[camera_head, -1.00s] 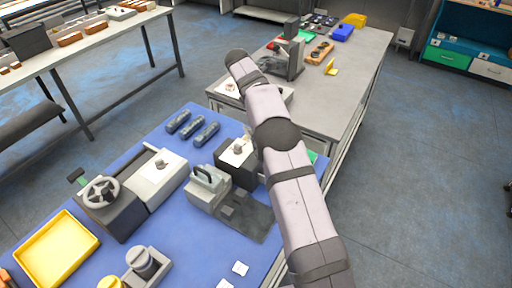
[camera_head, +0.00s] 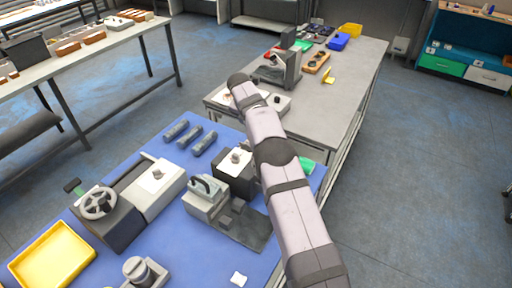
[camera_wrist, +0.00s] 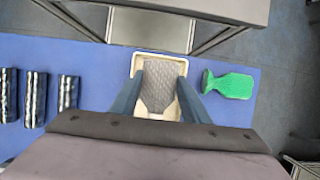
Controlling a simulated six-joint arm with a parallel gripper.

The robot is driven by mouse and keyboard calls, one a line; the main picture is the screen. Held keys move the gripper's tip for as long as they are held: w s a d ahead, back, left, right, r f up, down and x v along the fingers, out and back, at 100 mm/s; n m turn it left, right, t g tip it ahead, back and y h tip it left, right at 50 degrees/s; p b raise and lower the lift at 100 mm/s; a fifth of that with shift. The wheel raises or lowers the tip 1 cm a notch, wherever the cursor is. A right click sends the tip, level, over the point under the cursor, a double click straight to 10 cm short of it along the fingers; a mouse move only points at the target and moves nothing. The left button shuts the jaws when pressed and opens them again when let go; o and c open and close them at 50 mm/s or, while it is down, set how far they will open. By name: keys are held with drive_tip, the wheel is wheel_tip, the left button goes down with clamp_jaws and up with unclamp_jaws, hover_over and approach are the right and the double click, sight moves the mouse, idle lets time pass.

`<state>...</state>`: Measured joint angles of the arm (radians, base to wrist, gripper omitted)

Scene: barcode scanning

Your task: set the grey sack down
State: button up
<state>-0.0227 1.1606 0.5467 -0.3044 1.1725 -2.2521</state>
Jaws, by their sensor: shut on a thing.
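The grey sack (camera_wrist: 160,88) is in the middle of the wrist view, between the two fingers of my gripper (camera_wrist: 160,98), which is shut on it. The sack lies over a cream tray (camera_wrist: 138,64) whose rim shows around it. I cannot tell whether the sack touches the tray floor. In the head view my arm hides the sack and my gripper.
A green sack (camera_wrist: 230,85) lies right of the tray on the blue table (camera_wrist: 105,70). Several dark ribbed packs (camera_wrist: 36,97) lie to the left. In the head view a dark box with a white top (camera_head: 237,163) stands close left of my arm.

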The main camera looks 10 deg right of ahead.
drive_tip(key=shift+f+p, duration=1)
drive_tip(key=shift+f, duration=2.4)
drive_tip(key=shift+f, duration=0.1)
drive_tip(key=o, duration=1.3)
drive_tip(key=shift+f, duration=0.1)
drive_tip(key=shift+c, duration=0.2)
drive_tip(key=b+v, duration=0.3)
drive_tip(key=v, duration=0.9)
